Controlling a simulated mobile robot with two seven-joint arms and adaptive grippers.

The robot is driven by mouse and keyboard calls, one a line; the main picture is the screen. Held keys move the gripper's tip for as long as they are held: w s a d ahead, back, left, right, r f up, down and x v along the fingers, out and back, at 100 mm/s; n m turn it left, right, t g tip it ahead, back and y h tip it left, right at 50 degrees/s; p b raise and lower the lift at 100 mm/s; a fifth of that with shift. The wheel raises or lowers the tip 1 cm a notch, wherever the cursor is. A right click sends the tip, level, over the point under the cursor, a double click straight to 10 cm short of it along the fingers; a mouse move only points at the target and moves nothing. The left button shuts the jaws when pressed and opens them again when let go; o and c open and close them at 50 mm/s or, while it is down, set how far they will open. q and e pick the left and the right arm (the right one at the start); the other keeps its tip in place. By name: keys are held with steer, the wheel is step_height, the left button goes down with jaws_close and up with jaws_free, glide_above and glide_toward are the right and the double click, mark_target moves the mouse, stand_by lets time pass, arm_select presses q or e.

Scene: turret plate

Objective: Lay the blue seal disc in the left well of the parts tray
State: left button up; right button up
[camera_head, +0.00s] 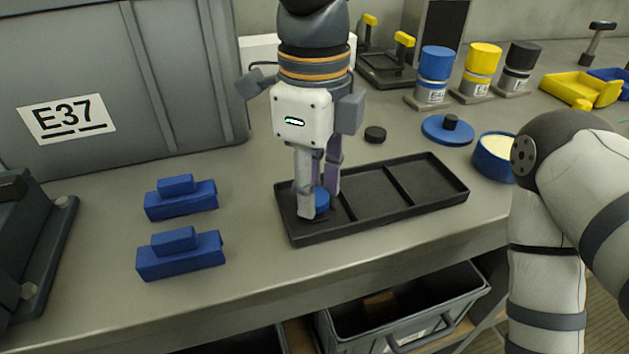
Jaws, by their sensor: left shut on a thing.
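The black parts tray (392,218) lies on the grey bench and has three wells in a row. My left gripper (318,207) points down over the left well, shut on the blue seal disc (322,199). The disc is partly hidden by the fingers, and I cannot tell whether it touches the well floor. The middle and right wells look empty. My right arm is at the right edge, and its gripper is out of view.
Two stepped blue blocks (181,205) (180,262) lie left of the tray. A black disc (375,134) lies behind it. A blue lid (447,130) and a blue tub (492,160) stand to the right. A large grey crate (120,80) fills the back left.

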arm_select(q)
steer(key=shift+f, duration=0.3)
stand_by(0.5)
steer(key=o, duration=0.9)
step_height(320, 180, up, 12)
steer(key=shift+r, duration=0.1)
